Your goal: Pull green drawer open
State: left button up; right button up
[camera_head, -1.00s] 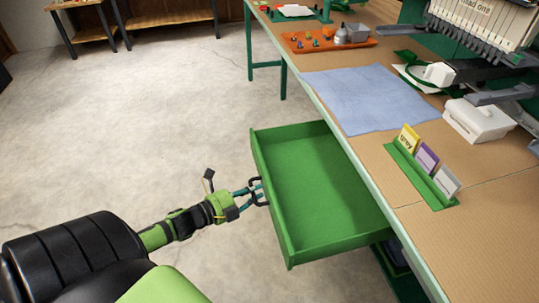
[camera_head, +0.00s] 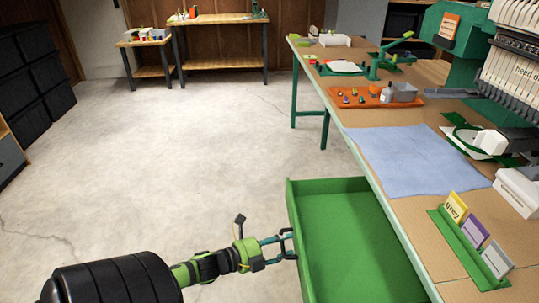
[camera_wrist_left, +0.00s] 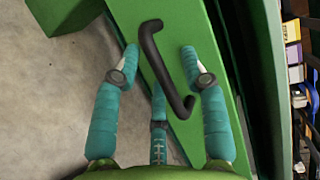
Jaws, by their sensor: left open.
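The green drawer (camera_head: 350,235) stands pulled out from under the workbench, its empty inside showing at the bottom right of the head view. Its green front (camera_wrist_left: 185,50) fills the middle of the left wrist view, with a dark bar handle (camera_wrist_left: 163,70) on it. My left gripper (camera_head: 279,246) is open at this handle. In the left wrist view its teal fingers (camera_wrist_left: 160,67) lie on both sides of the handle, with a third finger below. I cannot tell whether any finger touches it. My right gripper is not in view.
The workbench (camera_head: 395,205) carries a blue cloth (camera_head: 415,160), an orange tray (camera_head: 372,97), a green card holder (camera_head: 465,245) and a machine on the right. The grey concrete floor (camera_head: 170,150) left of the drawer is clear. Black drawer units (camera_head: 35,75) stand far left.

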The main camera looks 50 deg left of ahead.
pick_arm(q)
jog(key=v, duration=1.1)
jog(key=shift+s, duration=0.35)
jog(key=shift+a, duration=0.15)
